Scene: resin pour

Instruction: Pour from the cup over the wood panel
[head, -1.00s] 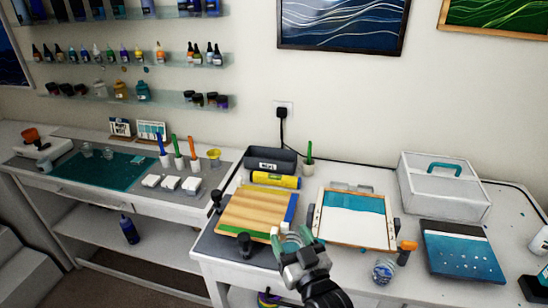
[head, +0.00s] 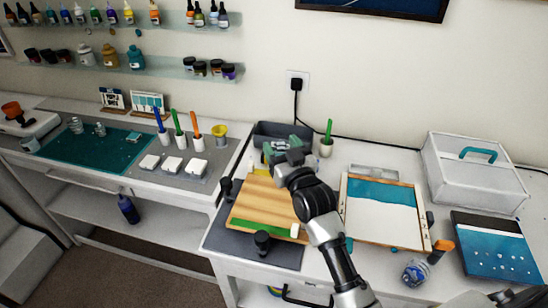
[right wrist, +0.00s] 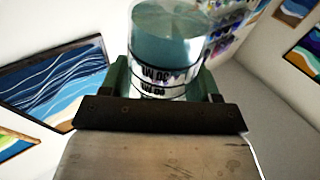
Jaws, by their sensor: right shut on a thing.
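The wood panel (head: 262,205) lies on a dark mat on the right bench, light striped wood with a green strip along its near edge. My right gripper (head: 283,148) is above the panel's far edge, in front of the dark grey tray. It is shut on a clear cup (right wrist: 168,45) with black volume markings and teal contents, seen close up between the green fingers in the right wrist view. In the head view the gripper hides most of the cup, so its tilt is hard to tell there. My left gripper is not in view.
Black posts (head: 262,241) stand at the panel's edges. A framed teal-and-white panel (head: 382,215) lies right of it, with a blue painting (head: 495,245) and a white box (head: 475,170) beyond. A green-handled tool in a holder (head: 327,140) stands behind, close to my gripper.

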